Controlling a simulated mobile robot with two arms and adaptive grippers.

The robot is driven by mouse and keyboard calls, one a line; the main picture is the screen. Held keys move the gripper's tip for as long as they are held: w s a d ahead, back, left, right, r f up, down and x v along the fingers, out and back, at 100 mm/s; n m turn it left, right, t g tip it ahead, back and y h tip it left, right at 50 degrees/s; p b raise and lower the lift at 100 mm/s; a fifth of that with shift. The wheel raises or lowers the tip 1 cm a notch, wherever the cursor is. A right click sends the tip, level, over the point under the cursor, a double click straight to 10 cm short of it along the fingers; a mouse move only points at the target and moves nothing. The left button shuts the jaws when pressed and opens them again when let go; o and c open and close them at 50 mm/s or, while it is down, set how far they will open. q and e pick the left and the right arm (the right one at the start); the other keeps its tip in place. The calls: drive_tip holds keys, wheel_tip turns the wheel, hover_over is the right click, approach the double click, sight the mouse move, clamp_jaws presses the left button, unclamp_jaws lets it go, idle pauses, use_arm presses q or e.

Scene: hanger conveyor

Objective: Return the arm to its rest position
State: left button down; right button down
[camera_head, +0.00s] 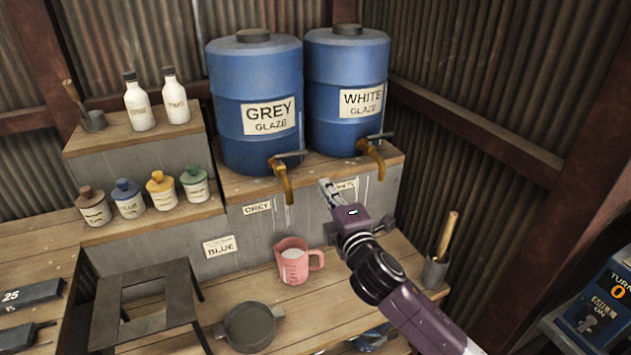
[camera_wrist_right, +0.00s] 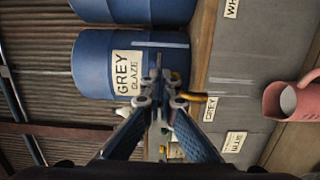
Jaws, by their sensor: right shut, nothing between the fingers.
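My right gripper (camera_head: 328,187) is shut and empty in the head view. It points up toward the shelf edge below the two blue barrels, in front of the brass taps. In the right wrist view the fingers (camera_wrist_right: 158,88) meet in front of the grey glaze barrel (camera_wrist_right: 95,70). My right arm comes in from the lower right. The left gripper does not show in either view.
The grey glaze barrel (camera_head: 250,105) and white glaze barrel (camera_head: 345,90) stand on a raised shelf with taps (camera_head: 284,180). Below are a pink jug (camera_head: 292,262) with pale contents, a grey pan (camera_head: 250,328) and a stand (camera_head: 150,290). A cup holding a wooden-handled tool (camera_head: 436,272) stands right of my arm.

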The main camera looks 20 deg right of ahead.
drive_tip(key=s+f+m+g, duration=0.8)
drive_tip(key=s+f+m, duration=0.2)
drive_tip(key=s+f, duration=0.8)
drive_tip(key=s+a+f+m+g, duration=0.2)
drive_tip(key=s+f, duration=0.1)
drive_tip(key=s, duration=0.3)
drive_tip(key=s+a+f+m+g+y, duration=0.1)
drive_tip(key=s+f+m+g, duration=0.1)
drive_tip(key=s, duration=0.5)
drive_tip(key=s+a+f+m+g, duration=0.1)
drive_tip(key=s+a+f+g, duration=0.15)
drive_tip(key=s, duration=0.35)
drive_tip(key=s+f+g, duration=0.1)
drive_tip(key=s+f, duration=0.2)
drive_tip(key=f, duration=2.6)
drive_tip(key=s+d+f, duration=0.1)
drive_tip(key=s+f, duration=0.6)
drive_tip(key=s, duration=0.1)
drive_tip(key=s+d+f+g, duration=0.1)
drive_tip(key=s+d+f, duration=0.1)
drive_tip(key=s+f, duration=0.5)
drive_tip(key=shift+s+d+f, duration=0.3)
drive_tip(key=shift+s+f, duration=0.05)
drive_tip(key=shift+s, duration=0.45)
